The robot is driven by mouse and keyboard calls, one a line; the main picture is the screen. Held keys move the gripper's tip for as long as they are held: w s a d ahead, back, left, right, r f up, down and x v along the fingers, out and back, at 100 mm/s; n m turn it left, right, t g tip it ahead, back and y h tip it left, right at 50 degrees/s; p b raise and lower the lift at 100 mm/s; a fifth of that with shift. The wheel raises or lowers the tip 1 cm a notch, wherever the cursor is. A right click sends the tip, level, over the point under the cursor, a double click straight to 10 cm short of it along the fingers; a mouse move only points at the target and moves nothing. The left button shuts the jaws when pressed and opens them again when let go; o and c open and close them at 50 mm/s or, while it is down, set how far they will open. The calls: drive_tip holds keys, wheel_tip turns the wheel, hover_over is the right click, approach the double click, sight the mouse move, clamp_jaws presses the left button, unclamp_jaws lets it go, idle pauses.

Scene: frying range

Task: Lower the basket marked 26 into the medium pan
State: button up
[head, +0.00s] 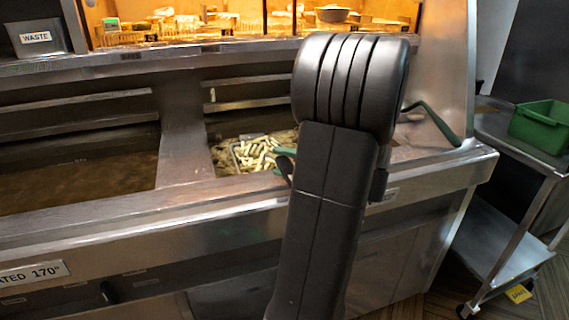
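A wire basket (240,160) filled with pale chips (262,150) is in the right-hand oil pan (222,132) of the range, low at the oil's surface. Its green handle (285,152) runs right and goes behind my arm. No number can be read on the basket. A small dark part that may belong to my gripper (286,168) shows at the handle, left of my arm. The rest of the gripper is hidden behind the arm, so its fingers and any grip cannot be seen. A second oil pan (80,185) on the left holds brown oil and no basket.
A green bar or handle (435,122) leans at the range's right end. A steel cart (520,145) with a green bin (541,126) stands at the right. A waste container (36,38) and lit shelf (200,30) are at the back.

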drive_tip(key=v, duration=1.3)
drive_tip(key=shift+s+d, duration=0.2)
drive_tip(key=shift+d, duration=0.15)
drive_tip(key=x, duration=1.3)
drive_tip(key=shift+w+a, duration=0.2)
drive_tip(key=shift+a, duration=0.15)
drive_tip(key=shift+r, duration=0.15)
